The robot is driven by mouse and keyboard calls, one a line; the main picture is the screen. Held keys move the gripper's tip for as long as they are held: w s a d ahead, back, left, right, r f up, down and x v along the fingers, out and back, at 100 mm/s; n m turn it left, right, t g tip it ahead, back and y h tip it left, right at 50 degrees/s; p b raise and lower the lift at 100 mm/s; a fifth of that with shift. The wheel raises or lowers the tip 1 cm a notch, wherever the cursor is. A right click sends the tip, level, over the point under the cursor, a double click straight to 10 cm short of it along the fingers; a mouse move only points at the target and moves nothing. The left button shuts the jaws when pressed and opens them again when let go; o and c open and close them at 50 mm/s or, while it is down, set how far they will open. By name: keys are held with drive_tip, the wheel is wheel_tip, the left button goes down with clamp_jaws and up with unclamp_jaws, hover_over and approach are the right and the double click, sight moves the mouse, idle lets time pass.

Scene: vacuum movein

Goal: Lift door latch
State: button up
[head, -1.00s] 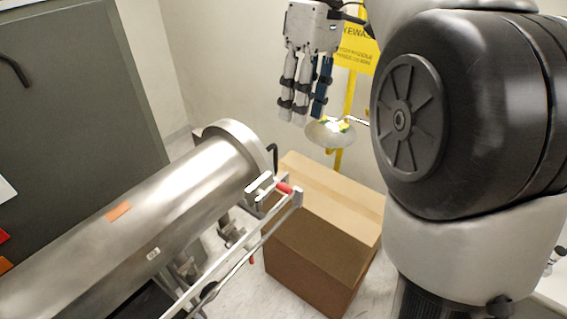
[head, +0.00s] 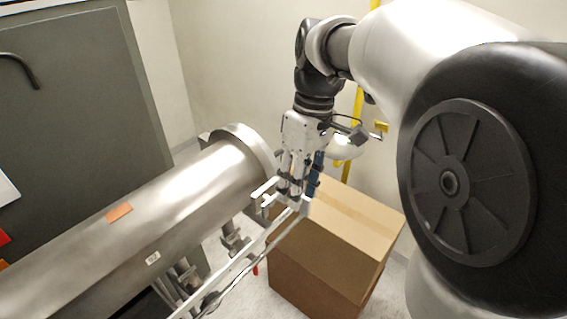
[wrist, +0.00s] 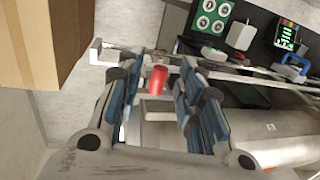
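The door latch is at the end of the metal rail (head: 238,262) beside the steel cylinder (head: 185,195). Its red handle (wrist: 158,79) shows upright in the wrist view, between my gripper's fingers (wrist: 160,85), with visible gaps on both sides. My gripper is open and points down. In the head view my gripper (head: 293,192) is at the rail's far end, by the cylinder's flange, and its fingers hide the red handle there. I cannot tell whether any finger touches the handle.
A cardboard box (head: 325,255) stands on the floor right behind the latch and appears at the upper left of the wrist view. A grey door or panel (head: 75,120) is at the left.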

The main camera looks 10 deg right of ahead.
drive_tip(key=shift+c, duration=0.5)
clamp_jaws()
